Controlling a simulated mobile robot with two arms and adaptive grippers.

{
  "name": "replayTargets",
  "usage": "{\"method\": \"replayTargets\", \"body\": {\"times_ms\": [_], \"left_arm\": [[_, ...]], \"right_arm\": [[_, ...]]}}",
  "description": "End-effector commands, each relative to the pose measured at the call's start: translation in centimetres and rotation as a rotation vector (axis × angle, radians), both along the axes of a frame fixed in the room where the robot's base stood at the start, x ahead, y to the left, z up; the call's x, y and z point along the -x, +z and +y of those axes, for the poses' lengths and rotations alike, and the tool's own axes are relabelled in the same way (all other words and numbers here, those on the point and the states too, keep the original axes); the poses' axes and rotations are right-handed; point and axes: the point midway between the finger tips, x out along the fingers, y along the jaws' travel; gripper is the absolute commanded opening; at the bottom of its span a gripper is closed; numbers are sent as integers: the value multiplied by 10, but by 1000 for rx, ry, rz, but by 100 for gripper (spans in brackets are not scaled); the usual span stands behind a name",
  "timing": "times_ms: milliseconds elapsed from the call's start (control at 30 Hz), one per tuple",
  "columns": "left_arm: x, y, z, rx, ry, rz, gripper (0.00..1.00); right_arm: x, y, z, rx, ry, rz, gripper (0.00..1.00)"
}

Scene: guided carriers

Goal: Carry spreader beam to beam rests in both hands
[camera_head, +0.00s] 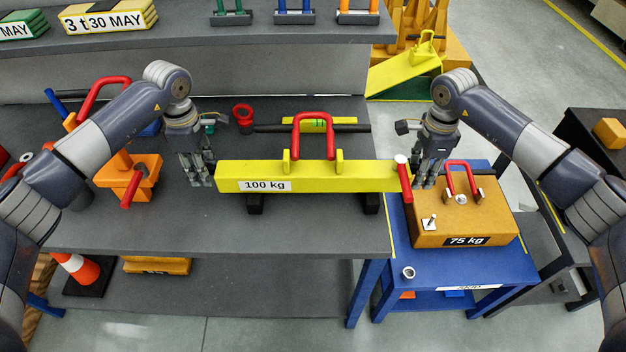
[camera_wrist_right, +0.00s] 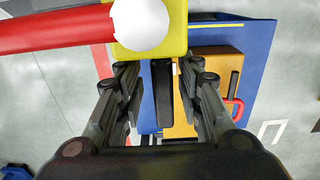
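The spreader beam (camera_head: 350,177) is a yellow bar marked 100 kg with a red shackle (camera_head: 315,128) at its middle. My left gripper (camera_head: 199,180) points down just off the beam's left end, fingers apart and empty. My right gripper (camera_head: 425,182) points down at the beam's right end, by a red pin with a white knob (camera_head: 401,160). In the right wrist view its fingers (camera_wrist_right: 158,75) are spread, with the yellow end (camera_wrist_right: 150,45) just beyond them; contact is unclear.
A blue cart (camera_head: 405,260) with an orange 75 kg block (camera_head: 440,228) stands under my right gripper. An orange clamp-like item (camera_head: 115,176) stands left of my left gripper. A dark bar (camera_head: 270,128) lies behind the beam. The shelf front is clear.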

Motion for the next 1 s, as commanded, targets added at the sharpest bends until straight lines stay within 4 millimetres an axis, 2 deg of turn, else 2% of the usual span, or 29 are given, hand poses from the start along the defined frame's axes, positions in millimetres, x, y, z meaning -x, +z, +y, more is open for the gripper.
{"method": "replayTargets", "body": {"times_ms": [167,400,600,833,1000], "left_arm": [[-1,26,0,0,0,-6,34],[0,78,0,-1,0,-7,34],[0,109,0,0,0,-4,34],[1,119,0,0,0,-2,34],[1,119,0,0,0,-2,34]], "right_arm": [[0,0,0,0,0,0,34],[0,0,0,0,0,0,34],[0,0,0,0,0,0,34],[-1,9,0,-1,0,-3,34],[-2,39,0,-1,1,-5,34]]}}
